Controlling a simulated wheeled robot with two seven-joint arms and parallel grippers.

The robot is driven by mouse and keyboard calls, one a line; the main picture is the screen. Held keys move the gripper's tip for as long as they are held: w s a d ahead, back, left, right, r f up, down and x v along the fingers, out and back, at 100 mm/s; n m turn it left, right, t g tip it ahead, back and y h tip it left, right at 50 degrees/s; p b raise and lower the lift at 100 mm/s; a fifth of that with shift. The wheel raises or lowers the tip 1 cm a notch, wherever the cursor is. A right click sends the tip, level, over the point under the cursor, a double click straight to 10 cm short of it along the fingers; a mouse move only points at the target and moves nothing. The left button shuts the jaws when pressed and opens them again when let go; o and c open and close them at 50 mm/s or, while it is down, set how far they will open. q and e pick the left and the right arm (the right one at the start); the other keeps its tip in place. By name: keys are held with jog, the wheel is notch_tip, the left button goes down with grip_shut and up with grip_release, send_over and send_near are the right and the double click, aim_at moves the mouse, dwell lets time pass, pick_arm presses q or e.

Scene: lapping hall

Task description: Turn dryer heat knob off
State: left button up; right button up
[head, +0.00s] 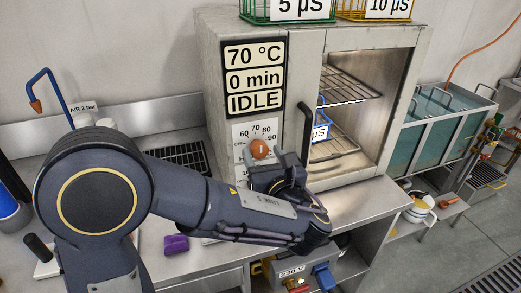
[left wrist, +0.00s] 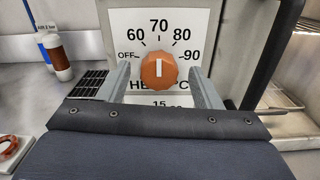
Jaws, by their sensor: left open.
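The orange heat knob (head: 260,149) sits on the dryer's white dial plate (head: 241,130). In the left wrist view the knob (left wrist: 159,70) has a white pointer line standing upright, toward the 70 mark; OFF is printed at the left of the scale. The dryer (head: 213,60) shows 70 °C, 0 min and IDLE on its panel (head: 254,79). My left gripper (head: 264,160) is open at the knob. Its two fingers (left wrist: 163,85) stand left and right of the knob, with a gap on each side. My right gripper is not in view.
The dryer door stands open, showing wire racks (head: 350,84) inside; its dark handle (head: 305,128) is just right of the knob. Green and yellow baskets (head: 287,18) sit on top. A purple object (head: 176,244) lies on the steel bench. Water tanks (head: 440,115) stand at right.

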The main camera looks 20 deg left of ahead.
pick_arm(q)
jog(key=shift+x, duration=1.15)
jog(key=shift+c, duration=0.2)
jog(key=c, duration=1)
jog(key=shift+o, duration=0.2)
jog(key=shift+f+n+b, duration=0.2)
jog(key=shift+n+b, duration=0.6)
jog(key=shift+b, duration=0.25)
jog(key=n+b, duration=0.6)
jog(key=b, duration=0.1)
jog(key=n+b, duration=0.6)
jog(key=b, duration=0.1)
jog(key=shift+s+a+f, duration=0.15)
jog(key=shift+n+b, duration=1.15)
jog(key=shift+n, duration=0.05)
